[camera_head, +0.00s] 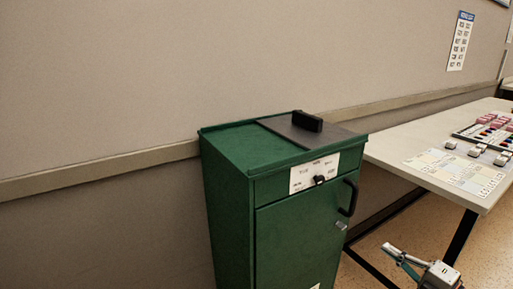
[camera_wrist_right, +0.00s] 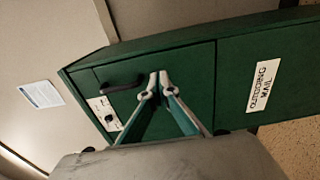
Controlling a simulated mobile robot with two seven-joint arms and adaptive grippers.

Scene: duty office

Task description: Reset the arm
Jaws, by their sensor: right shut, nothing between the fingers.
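My right gripper (camera_head: 388,248) is at the lower right of the head view, in front of the table and to the right of the green cabinet. Its fingers point left toward the cabinet. In the right wrist view its fingertips (camera_wrist_right: 158,80) meet, shut with nothing between them, and appear in front of the cabinet's green door. I cannot tell the exact gap to the door. My left gripper is not in view.
The green cabinet (camera_head: 290,225) has a black top handle (camera_head: 307,121), a curved door handle (camera_head: 349,198) and an "Outgoing mail" label (camera_wrist_right: 262,85). A pale table (camera_head: 400,155) holding cards and small blocks stands right. A wall runs behind.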

